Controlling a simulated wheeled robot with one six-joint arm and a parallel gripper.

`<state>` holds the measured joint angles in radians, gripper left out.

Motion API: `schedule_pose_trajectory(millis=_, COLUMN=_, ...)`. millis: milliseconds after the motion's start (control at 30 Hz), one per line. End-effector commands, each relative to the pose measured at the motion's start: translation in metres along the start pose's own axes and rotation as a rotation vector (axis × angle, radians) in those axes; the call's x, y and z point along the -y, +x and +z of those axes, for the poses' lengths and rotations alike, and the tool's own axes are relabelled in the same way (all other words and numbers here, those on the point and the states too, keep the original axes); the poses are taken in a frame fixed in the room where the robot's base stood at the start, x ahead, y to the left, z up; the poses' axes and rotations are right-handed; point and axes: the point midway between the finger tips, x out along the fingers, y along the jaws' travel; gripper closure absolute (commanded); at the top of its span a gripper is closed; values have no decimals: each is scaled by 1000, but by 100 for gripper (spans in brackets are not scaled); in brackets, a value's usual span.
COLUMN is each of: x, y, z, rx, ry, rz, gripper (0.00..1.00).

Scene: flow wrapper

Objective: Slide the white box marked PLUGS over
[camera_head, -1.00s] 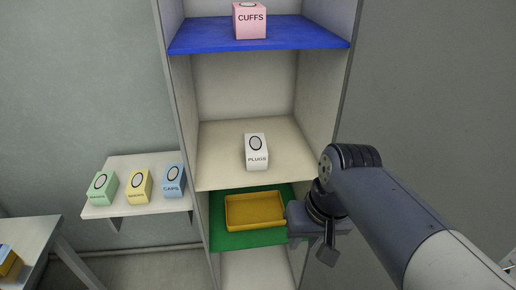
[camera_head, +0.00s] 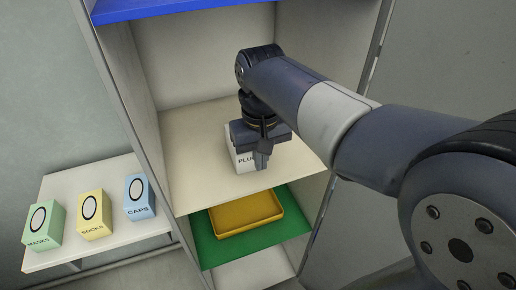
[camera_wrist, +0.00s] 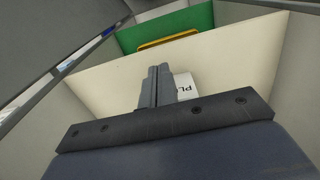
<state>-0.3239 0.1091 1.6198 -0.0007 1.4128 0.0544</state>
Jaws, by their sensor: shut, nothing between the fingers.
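The white box marked PLUGS (camera_head: 241,161) stands on the cream middle shelf (camera_head: 190,185) of the cabinet. My gripper (camera_head: 262,165) is shut and empty, in front of the right part of the box in the head view and hiding some of it. In the wrist view the shut fingers (camera_wrist: 157,76) point toward the shelf's front edge. There the box (camera_wrist: 186,86) shows just right of the fingers, partly covered by my gripper. I cannot tell whether the fingers touch the box.
Below is a green shelf (camera_head: 212,250) with a yellow tray (camera_head: 245,215). A blue shelf (camera_head: 150,8) is above. On a side shelf at left stand the MASKS (camera_head: 42,229), SOCKS (camera_head: 93,215) and CAPS (camera_head: 139,198) boxes. Cabinet walls bound the middle shelf; its left part is clear.

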Motion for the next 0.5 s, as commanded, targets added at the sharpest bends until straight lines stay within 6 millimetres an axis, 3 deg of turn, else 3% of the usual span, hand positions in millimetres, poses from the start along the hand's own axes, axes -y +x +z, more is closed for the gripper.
schedule_pose_trajectory(millis=267, x=0, y=64, z=1, rx=6, ry=0, rz=0, gripper=100)
schedule_pose_trajectory(millis=500, x=0, y=60, z=-30, rx=2, ry=0, rz=0, gripper=100)
